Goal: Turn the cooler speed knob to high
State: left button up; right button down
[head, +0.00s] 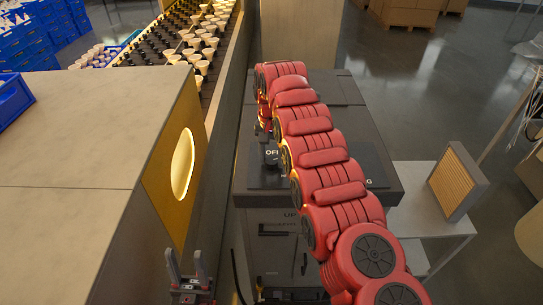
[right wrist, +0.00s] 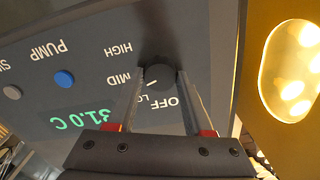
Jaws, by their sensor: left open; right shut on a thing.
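The cooler speed knob (right wrist: 158,72) is a round black knob on a dark panel in the right wrist view. The labels OFF, LOW, MID and HIGH surround it, with LOW partly hidden. My right gripper (right wrist: 157,80) is shut on the knob, one finger on each side. A short white line shows at the knob's near edge; I cannot tell exactly which label it points to. In the head view, my red right arm covers much of the cooler (head: 380,165). My left gripper (head: 186,264) is open and empty at the bottom, away from the cooler.
A blue button (right wrist: 64,79) beside PUMP, a grey button (right wrist: 13,92) and a green 31.0 C readout (right wrist: 76,119) share the panel. A yellow plate with an oval window (head: 183,165) stands left of the cooler. A conveyor with bulbs (head: 200,45) runs behind.

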jog(key=m, duration=1.2)
jog(key=shift+r, duration=0.1)
dwell(0.4)
jog(key=shift+c, duration=1.4)
grip_release()
